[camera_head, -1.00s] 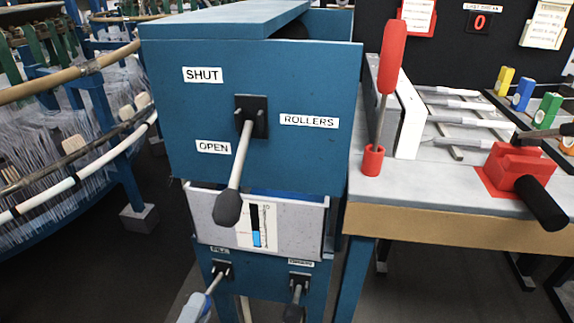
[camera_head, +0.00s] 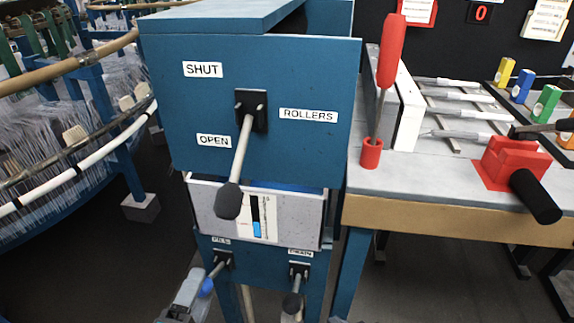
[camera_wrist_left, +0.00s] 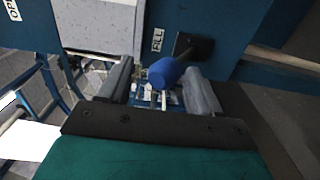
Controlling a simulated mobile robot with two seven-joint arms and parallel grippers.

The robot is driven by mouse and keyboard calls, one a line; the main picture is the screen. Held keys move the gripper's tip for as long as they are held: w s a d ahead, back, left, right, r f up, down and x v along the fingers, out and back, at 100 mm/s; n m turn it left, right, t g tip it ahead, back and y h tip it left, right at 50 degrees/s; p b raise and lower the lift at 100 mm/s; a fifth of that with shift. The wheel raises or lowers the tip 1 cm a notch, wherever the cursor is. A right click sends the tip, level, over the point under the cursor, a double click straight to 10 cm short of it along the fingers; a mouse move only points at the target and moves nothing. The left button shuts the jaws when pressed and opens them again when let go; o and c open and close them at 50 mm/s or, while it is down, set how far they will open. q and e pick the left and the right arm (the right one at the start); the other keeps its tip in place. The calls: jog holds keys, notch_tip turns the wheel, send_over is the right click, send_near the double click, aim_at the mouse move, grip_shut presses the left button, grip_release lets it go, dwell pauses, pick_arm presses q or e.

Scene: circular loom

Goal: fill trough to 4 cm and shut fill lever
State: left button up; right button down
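The fill lever (camera_head: 215,271) has a blue knob and points down and left from its black mount under the FILL label, on the lower blue panel. My left gripper (camera_head: 193,289) is at that knob. In the left wrist view its two grey fingers are apart, with the blue knob (camera_wrist_left: 167,72) showing between their tips; I see no clear contact. The pale speckled trough (camera_head: 310,218) sits above the lever. Its gauge (camera_head: 257,228) shows a blue column over roughly the lower third of a dark strip; the scale is too small to read. My right gripper is not seen.
The drain lever (camera_head: 293,289) with a dark knob hangs to the right of the fill lever. The long rollers lever (camera_head: 240,165) hangs down over the trough front. A workbench (camera_head: 440,212) stands at right, the loom ring (camera_head: 70,165) at left.

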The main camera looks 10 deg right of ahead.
pick_arm(q)
jog(key=v, duration=0.8)
jog(key=shift+s+f, duration=0.1)
notch_tip(320, 180, down, 6)
jog(key=a+m+g+y, duration=0.25)
jog(key=m+g, duration=0.35)
jog(key=m, duration=1)
notch_tip(320, 180, up, 8)
jog(key=s+a+y+p, duration=0.1)
jog(key=a+p, duration=0.1)
jog(key=p, duration=1)
jog(key=shift+a+m+y+p, duration=0.3)
jog(key=shift+a+y, duration=0.05)
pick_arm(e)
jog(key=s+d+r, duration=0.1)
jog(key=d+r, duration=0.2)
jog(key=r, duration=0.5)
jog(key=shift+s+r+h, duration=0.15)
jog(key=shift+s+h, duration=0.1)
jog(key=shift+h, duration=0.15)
